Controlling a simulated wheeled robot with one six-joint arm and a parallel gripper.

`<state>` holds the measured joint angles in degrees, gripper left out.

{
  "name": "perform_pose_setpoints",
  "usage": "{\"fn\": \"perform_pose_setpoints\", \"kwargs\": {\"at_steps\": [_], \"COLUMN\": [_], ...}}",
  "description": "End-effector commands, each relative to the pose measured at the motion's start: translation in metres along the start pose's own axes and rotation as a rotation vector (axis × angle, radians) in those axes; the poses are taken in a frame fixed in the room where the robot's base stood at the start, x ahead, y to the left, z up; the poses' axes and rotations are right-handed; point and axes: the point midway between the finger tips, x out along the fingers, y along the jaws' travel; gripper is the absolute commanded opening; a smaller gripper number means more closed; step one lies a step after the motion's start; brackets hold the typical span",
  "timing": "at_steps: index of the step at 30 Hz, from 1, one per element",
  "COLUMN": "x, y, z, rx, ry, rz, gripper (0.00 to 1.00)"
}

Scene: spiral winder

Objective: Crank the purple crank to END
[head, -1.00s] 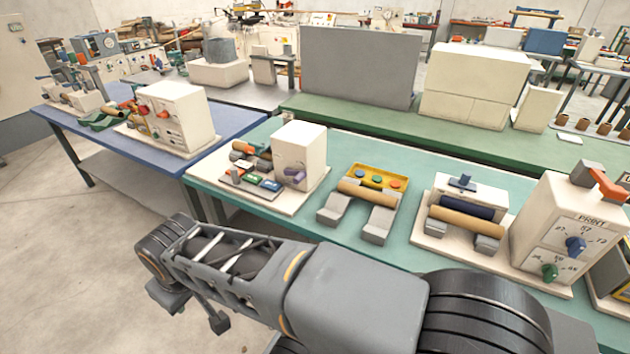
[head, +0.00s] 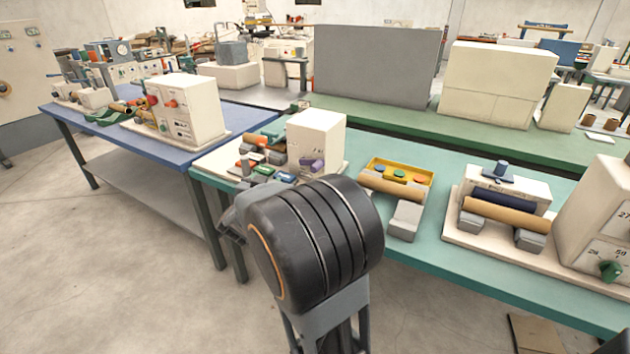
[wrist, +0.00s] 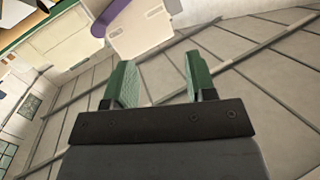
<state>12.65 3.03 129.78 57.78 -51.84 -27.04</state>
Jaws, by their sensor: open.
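The purple crank (head: 311,165) is on the front face of a cream box (head: 318,135) on the teal table. My arm's dark round joint stands in front of the box's base and hides part of it. In the wrist view a purple part (wrist: 108,16), apparently the crank, shows at the top edge, partly cut off, beside a cream surface. My gripper (wrist: 160,66) has two green fingers spread apart with nothing between them. The purple part lies beyond the fingertips, up and to the left, not touching them. The word END cannot be read in these views.
Small coloured parts and rollers (head: 262,158) lie left of the cream box. A yellow tray with coloured buttons (head: 400,174) and a roller stand (head: 507,212) are to the right on the teal table (head: 440,250). A blue table (head: 95,125) stands at left.

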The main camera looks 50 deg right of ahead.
Motion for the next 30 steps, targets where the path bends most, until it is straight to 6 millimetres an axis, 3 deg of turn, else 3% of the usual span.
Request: {"fn": "perform_pose_setpoints", "kwargs": {"at_steps": [3, 9, 14, 30], "x": [0.013, 0.019, 0.035, 0.123], "y": [0.034, 0.064, 0.074, 0.106], "z": [0.012, 0.014, 0.011, -0.007], "rx": [-0.018, -0.045, -0.05, -0.049], "ry": [0.087, 0.161, 0.174, 0.173], "rz": [0.173, 0.33, 0.358, 0.354], "gripper": [0.51, 0.51, 0.51, 0.51]}}
